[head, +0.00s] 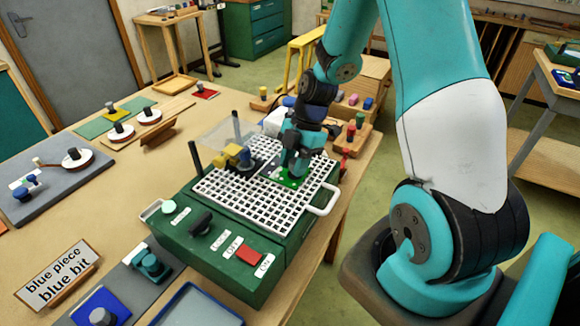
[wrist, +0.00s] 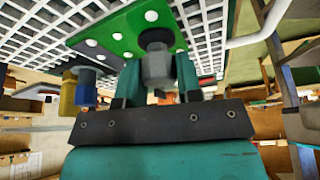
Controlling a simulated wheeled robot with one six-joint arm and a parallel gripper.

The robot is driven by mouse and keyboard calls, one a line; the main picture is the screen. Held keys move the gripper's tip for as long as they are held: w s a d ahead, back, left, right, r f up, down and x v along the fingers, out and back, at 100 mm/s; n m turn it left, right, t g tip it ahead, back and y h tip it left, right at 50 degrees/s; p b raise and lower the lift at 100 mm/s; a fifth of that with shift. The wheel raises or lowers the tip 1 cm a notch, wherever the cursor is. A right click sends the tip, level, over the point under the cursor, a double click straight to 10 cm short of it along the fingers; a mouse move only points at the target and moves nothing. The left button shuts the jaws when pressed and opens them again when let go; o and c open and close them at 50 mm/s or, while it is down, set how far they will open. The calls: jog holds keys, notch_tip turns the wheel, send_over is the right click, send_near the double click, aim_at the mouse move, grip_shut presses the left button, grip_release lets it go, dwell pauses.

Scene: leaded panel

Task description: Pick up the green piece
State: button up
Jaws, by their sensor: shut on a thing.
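The green piece (head: 290,181) is a flat plate with white dots, on or just above the white grid (head: 232,212) of the dark green machine. I cannot tell whether it touches the grid. In the wrist view the green piece (wrist: 118,33) has a grey knob (wrist: 157,67) standing out from its face. My gripper (wrist: 158,82) has one finger on each side of this knob and is shut on it. In the head view my gripper (head: 297,165) comes down over the piece and hides part of it.
A yellow knob (head: 232,152) and a blue knob stand left of my gripper, close to it. Black posts (head: 195,157) rise at the machine's edge. A white handle (head: 325,202) is at its right. A blue piece (head: 100,306) lies at the front.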

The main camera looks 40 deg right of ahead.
aim_at(294, 162)
jog(key=shift+r, duration=0.1)
notch_tip(294, 162, up, 20)
jog(key=b, duration=0.2)
jog(key=shift+o, duration=0.5)
jog(key=shift+c, duration=0.5)
